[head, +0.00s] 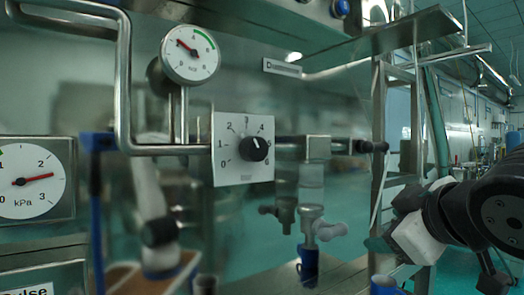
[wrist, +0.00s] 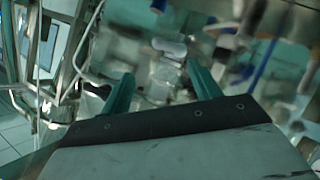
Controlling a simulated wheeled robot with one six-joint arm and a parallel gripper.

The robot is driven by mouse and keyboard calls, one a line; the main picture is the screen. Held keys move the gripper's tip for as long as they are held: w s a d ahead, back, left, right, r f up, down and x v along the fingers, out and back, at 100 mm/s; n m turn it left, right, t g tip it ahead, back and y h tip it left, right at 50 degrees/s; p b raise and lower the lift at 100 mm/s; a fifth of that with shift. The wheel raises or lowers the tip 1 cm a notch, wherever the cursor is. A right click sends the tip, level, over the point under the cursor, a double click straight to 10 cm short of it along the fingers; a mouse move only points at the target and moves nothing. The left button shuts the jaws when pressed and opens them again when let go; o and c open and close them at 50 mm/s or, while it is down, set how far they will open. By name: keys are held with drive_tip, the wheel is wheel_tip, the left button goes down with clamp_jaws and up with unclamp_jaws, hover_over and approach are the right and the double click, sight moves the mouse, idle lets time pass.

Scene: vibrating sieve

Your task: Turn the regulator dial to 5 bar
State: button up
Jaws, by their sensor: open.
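The regulator dial (head: 253,149) is a black round knob on a white square plate (head: 228,172) with a scale from 0 to 6. Its light mark points up, roughly toward 4; the exact reading is hard to tell. My gripper (head: 378,243) is at the right in the head view, to the right of and below the dial, well apart from it. In the wrist view my gripper (wrist: 160,85) shows two teal fingers spread apart with nothing held between them. The dial cannot be made out in the blurred wrist view.
A round gauge (head: 190,53) with a red needle stands above the plate. A kPa gauge (head: 30,182) is at the left, its needle between 2 and 3. Steel pipe (head: 124,75) runs left of the plate. Valves with grey handles (head: 328,231) sit below right of the dial.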

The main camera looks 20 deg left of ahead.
drive_tip(key=a+r+n+y, duration=0.3)
drive_tip(key=a+r, duration=0.2)
drive_tip(key=a, duration=0.3)
drive_tip(key=n+y, duration=0.5)
approach(260, 150)
drive_tip(key=x, duration=0.3)
drive_tip(key=shift+y, duration=0.4)
drive_tip(key=x, duration=0.7)
drive_tip(key=shift+w+f, duration=0.1)
drive_tip(key=shift+f, duration=0.15)
drive_tip(key=shift+w+a, duration=0.3)
drive_tip(key=shift+c, duration=0.3)
drive_tip(key=c, duration=0.9)
